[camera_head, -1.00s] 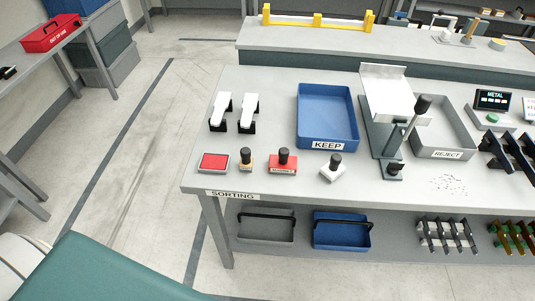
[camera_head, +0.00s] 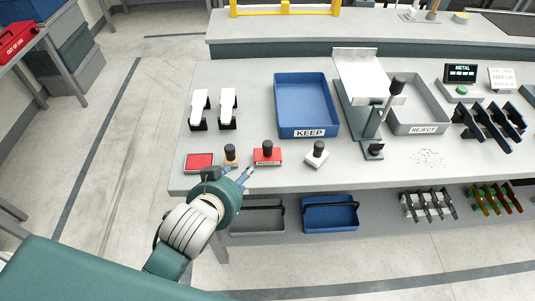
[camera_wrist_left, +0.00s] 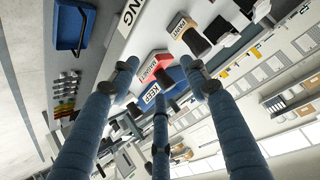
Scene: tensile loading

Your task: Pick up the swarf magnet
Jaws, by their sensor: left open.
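The swarf magnet is taken to be the red block with a black knob (camera_head: 267,157), whose label looks like "MAGNET". It stands upright near the front edge of the sorting table, between a wooden-based black-knobbed piece (camera_head: 231,158) and a white-based one (camera_head: 316,156). My left gripper (camera_head: 246,174) is open and empty at the table's front edge, just left of and nearer than the red block, apart from it. In the left wrist view the red block (camera_wrist_left: 150,66) shows between my spread fingers. My right gripper is not in view.
A red pad (camera_head: 199,161) lies at the front left corner. Two white-topped black pieces (camera_head: 199,105) stand behind it. The blue KEEP tray (camera_head: 306,132), a metal chute stand (camera_head: 372,150) and the grey REJECT tray (camera_head: 424,129) are farther right. Bins sit on the lower shelf.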

